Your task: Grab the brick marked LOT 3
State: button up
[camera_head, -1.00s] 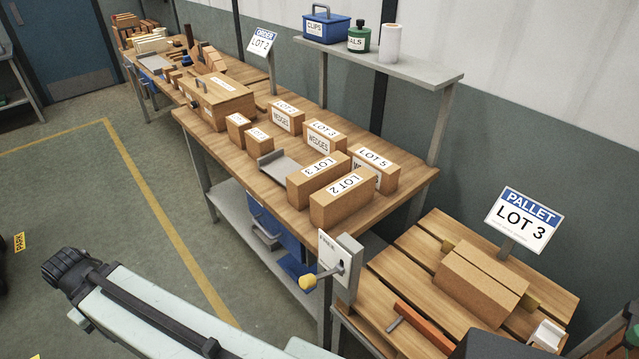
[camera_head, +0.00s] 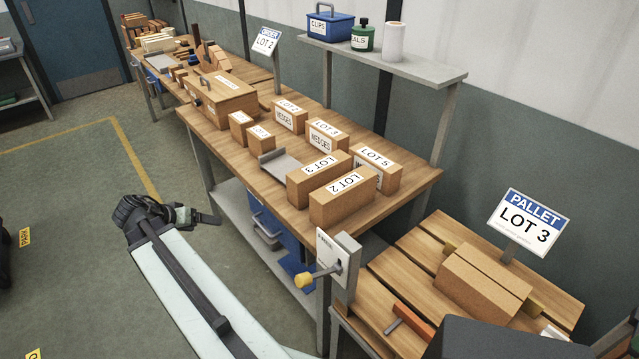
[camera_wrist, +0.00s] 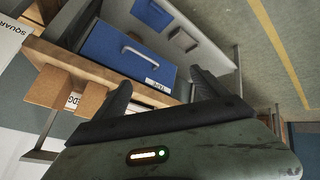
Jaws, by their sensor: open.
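The brown brick marked LOT 3 (camera_head: 312,186) lies on the wooden workbench (camera_head: 283,205), near its front right end. A similar brick marked LOT 2 (camera_head: 340,205) lies beside it, nearer the right end. My gripper (camera_head: 213,217) is left of the bench front, apart from both bricks. In the wrist view my gripper (camera_wrist: 160,80) shows two spread fingers with nothing between them. Beyond them is a blue drawer (camera_wrist: 125,50) under the bench. Two brown blocks stand on the bench edge there; I cannot tell which they are.
Boxes marked LOT 3 WEDGES (camera_head: 325,136) and LOT 5 (camera_head: 375,168) stand behind the bricks. A grey metal tray (camera_head: 283,165) lies left of them. A lever panel (camera_head: 338,265) stands at the bench's right end. A LOT 3 pallet (camera_head: 410,255) is at right. Floor at left is open.

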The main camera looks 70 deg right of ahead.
jog(key=s+d+r+m+g+h, duration=0.2)
jog(key=s+d+r+m, duration=0.15)
jog(key=s+d, duration=0.45)
jog(key=s+d+r+m+g+h, duration=0.25)
jog(key=s+d+m, duration=0.2)
jog(key=d, duration=0.45)
jog(key=m+g+b, duration=0.1)
jog(key=m+g, duration=0.1)
jog(key=m, duration=0.1)
send_near(315, 167)
jog(key=shift+s+d+r+t, duration=0.15)
jog(key=shift+s+d, duration=0.15)
jog(key=shift+d, duration=0.15)
jog(key=shift+s+d+r+t, duration=0.15)
jog(key=shift+s+d, duration=0.1)
jog(key=shift+d, duration=0.15)
jog(key=shift+n, duration=0.3)
jog(key=shift+f+b+x, duration=0.2)
jog(key=shift+b+x, duration=0.6)
jog(key=shift+x, duration=1.15)
jog(key=shift+f+b+x, duration=0.2)
jog(key=shift+b+x, duration=0.55)
jog(key=shift+x, duration=1.2)
jog(key=shift+a, duration=0.2)
grip_shut()
